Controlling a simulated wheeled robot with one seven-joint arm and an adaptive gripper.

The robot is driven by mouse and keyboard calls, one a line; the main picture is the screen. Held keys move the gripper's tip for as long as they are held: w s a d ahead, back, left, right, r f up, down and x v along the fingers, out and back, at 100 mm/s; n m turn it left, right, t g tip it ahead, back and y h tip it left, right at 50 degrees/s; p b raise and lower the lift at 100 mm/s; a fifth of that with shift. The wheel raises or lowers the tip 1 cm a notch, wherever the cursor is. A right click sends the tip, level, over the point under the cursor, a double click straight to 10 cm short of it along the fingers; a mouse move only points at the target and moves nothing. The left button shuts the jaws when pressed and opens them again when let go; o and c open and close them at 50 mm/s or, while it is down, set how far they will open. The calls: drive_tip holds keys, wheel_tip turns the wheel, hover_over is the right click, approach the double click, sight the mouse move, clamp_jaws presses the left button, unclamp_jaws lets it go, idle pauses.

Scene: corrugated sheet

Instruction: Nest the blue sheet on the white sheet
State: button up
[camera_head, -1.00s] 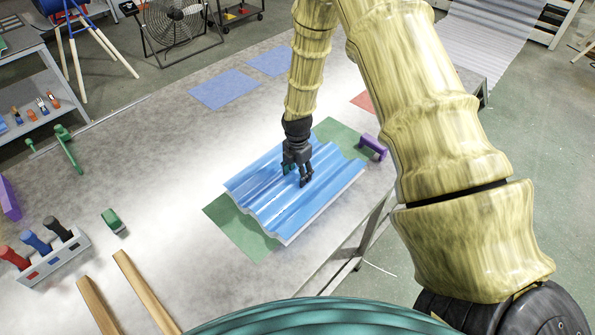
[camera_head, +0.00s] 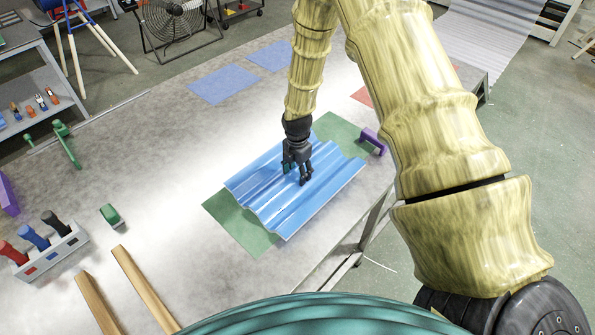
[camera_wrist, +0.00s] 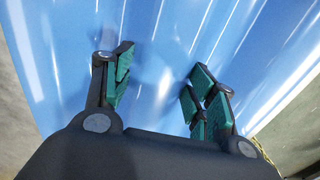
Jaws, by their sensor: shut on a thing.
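The green mat (camera_head: 235,228) shows at two corners. A purple handled tool (camera_head: 374,141) lies close to the sheet's far right end. Blue mats (camera_head: 223,86) lie farther back. Wooden strips (camera_head: 143,287), a tool holder (camera_head: 50,252) and a green block (camera_head: 110,215) are at left.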

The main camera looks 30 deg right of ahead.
drive_tip(key=o, duration=1.7)
wheel_tip(320, 180, up, 12)
